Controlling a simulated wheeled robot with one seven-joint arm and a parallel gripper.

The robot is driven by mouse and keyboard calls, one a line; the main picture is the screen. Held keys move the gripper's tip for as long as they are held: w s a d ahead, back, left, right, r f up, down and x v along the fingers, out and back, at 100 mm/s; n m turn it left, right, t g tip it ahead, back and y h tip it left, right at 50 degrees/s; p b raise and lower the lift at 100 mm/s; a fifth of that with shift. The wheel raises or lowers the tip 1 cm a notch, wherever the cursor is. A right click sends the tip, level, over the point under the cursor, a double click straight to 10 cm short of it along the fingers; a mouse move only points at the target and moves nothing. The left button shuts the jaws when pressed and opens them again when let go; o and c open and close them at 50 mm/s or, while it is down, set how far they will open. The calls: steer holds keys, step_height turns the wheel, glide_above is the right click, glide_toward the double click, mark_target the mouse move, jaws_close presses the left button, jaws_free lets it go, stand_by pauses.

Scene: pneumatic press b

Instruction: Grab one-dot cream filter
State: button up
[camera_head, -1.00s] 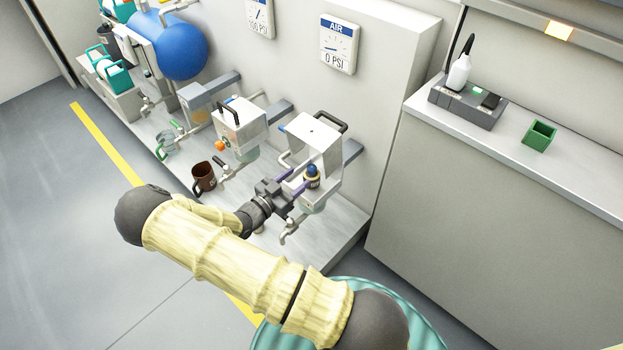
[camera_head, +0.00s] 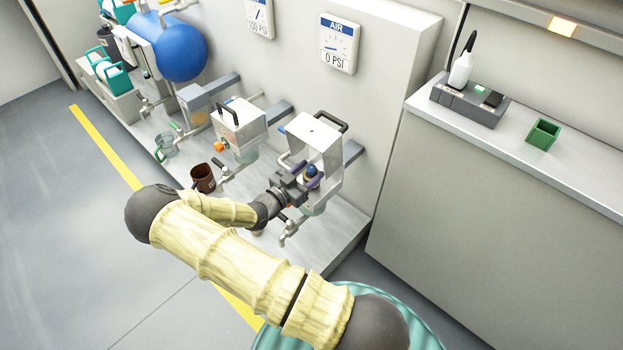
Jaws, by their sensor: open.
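A small cream filter (camera_head: 309,180) with a blue round top stands inside the open-fronted white housing of the right-hand press (camera_head: 316,137). It is too small to read any dots on it. My gripper (camera_head: 308,174) is at the front of this housing, with its purple fingers apart. The fingers are at the filter, one to each side of it as far as I can see, and partly hide its body. I cannot tell whether they touch it.
A second white press (camera_head: 238,122) with a black handle stands to the left. A brown mug (camera_head: 203,178) is in front of it. A tap (camera_head: 287,232) sticks out below my gripper. The gauge (camera_head: 339,44) above reads 0 PSI. A counter (camera_head: 540,165) with a green box (camera_head: 542,134) is at right.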

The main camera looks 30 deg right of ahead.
mark_target(308, 177)
steer(key=c, duration=1.1)
steer(key=shift+o, duration=0.2)
step_height(308, 177, up, 10)
steer(key=p, duration=0.3)
steer(key=shift+p, duration=0.3)
